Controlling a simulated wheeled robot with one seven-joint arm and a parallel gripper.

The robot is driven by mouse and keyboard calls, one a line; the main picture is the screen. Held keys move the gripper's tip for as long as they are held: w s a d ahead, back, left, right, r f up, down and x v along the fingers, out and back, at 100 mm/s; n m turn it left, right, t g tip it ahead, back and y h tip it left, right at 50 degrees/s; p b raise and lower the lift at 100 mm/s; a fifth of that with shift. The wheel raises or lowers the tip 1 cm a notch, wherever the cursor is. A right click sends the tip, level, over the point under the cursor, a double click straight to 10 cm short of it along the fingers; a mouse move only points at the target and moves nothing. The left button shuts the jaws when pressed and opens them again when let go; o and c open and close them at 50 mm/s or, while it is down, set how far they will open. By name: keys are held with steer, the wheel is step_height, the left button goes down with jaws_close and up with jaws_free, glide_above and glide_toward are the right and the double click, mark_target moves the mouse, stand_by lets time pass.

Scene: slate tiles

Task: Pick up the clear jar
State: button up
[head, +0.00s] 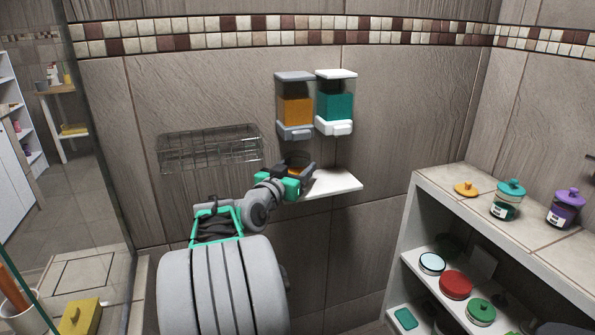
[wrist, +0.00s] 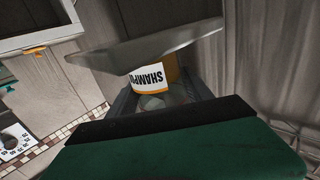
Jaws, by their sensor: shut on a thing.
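The clear jar is a small see-through jar with orange contents (head: 295,171). It is at the small white wall shelf (head: 335,183), below two dispensers. In the wrist view its white label (wrist: 151,77) reads "SHAMPO", upside down, with orange beside it. My gripper (head: 304,167) is shut around the jar from the sides and hides much of it in the head view. In the wrist view the pale shelf slab (wrist: 150,46) lies close to the jar's base. I cannot tell whether they touch.
An orange dispenser (head: 295,105) and a teal dispenser (head: 336,103) hang just above. A wire basket (head: 205,150) is on the wall at left.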

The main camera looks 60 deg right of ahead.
steer(key=shift+c, duration=1.4)
steer(key=shift+r, duration=0.1)
